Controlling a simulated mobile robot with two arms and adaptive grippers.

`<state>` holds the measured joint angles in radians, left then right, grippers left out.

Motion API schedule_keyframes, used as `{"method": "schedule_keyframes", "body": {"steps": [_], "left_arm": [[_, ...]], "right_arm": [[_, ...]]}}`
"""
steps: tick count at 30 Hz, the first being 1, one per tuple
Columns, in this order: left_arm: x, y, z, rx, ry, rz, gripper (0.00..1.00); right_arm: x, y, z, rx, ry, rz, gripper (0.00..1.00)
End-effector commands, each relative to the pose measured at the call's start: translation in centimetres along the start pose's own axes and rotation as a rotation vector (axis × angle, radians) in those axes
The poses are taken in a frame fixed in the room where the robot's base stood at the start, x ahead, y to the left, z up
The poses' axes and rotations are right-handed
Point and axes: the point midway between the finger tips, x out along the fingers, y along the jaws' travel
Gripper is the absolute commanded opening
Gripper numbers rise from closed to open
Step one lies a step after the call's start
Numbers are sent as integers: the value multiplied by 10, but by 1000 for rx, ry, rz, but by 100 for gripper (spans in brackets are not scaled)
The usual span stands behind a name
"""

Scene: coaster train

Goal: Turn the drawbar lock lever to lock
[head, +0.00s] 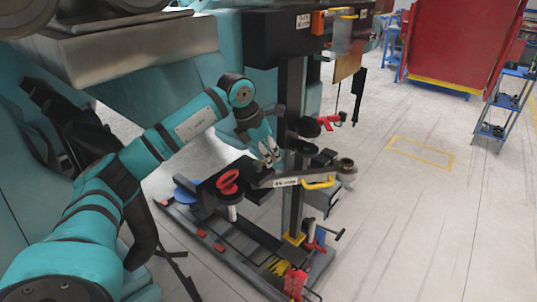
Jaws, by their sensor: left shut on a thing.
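My left arm reaches in from the left, and its gripper (270,158) points down at the coupling stand in the middle of the head view. The gripper is shut on a small part at the top of a dark grey bar (262,180), which looks like the drawbar lock lever. The fingers hide the gripped part, so its shape and turn angle cannot be told. A white label (287,182) and a yellow handle (318,184) sit just right of and below the fingertips. My right gripper is not in view.
A dark upright post (292,120) stands close to the right of my gripper. A red ring (228,181) lies on the stand to the left. A low base frame (240,245) with red parts spreads below. Clear floor (400,220) lies to the right.

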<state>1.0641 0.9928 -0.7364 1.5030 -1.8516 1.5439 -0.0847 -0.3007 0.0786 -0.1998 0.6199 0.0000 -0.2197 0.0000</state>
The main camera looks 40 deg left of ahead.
Motion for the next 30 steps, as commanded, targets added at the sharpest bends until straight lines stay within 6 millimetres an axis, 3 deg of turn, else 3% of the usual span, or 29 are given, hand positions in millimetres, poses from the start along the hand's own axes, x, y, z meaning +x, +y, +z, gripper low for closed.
{"method": "schedule_keyframes", "body": {"steps": [11, 30], "left_arm": [[-1, -2, 0, 86, -1, -35, 0], [-4, -20, -5, 607, -3, -251, 0]], "right_arm": [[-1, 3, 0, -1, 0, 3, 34], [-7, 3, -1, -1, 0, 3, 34]]}}
